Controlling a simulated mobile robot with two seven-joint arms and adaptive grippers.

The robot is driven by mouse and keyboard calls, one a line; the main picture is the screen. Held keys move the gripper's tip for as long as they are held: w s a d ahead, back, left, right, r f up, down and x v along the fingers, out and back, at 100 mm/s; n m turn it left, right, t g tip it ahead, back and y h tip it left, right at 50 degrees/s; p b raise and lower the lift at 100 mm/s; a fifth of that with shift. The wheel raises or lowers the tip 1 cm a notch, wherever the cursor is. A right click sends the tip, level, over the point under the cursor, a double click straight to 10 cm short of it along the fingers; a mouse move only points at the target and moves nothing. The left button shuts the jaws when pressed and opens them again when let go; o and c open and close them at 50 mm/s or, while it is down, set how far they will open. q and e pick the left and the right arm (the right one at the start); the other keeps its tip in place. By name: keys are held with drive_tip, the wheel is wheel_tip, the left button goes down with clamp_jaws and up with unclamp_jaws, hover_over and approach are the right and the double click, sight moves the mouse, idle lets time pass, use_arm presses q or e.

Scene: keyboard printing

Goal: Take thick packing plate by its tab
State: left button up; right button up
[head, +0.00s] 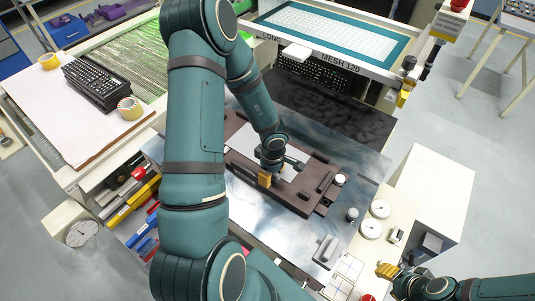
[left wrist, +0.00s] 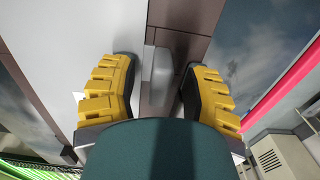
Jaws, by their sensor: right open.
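The brown fixture (head: 315,178) lies on the metal bench and holds a pale flat plate (head: 286,172), which looks like the packing plate. In the left wrist view the pale plate (left wrist: 75,40) is at upper left, and a light grey tab (left wrist: 158,68) stands at the fixture's edge. My left gripper (head: 268,178) is over the fixture. Its yellow fingers (left wrist: 158,95) are open, one on each side of the tab, with a gap visible on both sides. My own wrist hides what lies below the tab. My right gripper (head: 386,270) is open and empty at lower right.
The mesh screen frame (head: 385,72) is behind the fixture. A grey plate with a raised handle (head: 327,250) lies on the front bench.

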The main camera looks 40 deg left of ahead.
use_arm(q)
clamp_jaws()
wheel_tip(320, 180, up, 9)
drive_tip(key=p, duration=0.4)
drive_tip(key=shift+r, duration=0.55)
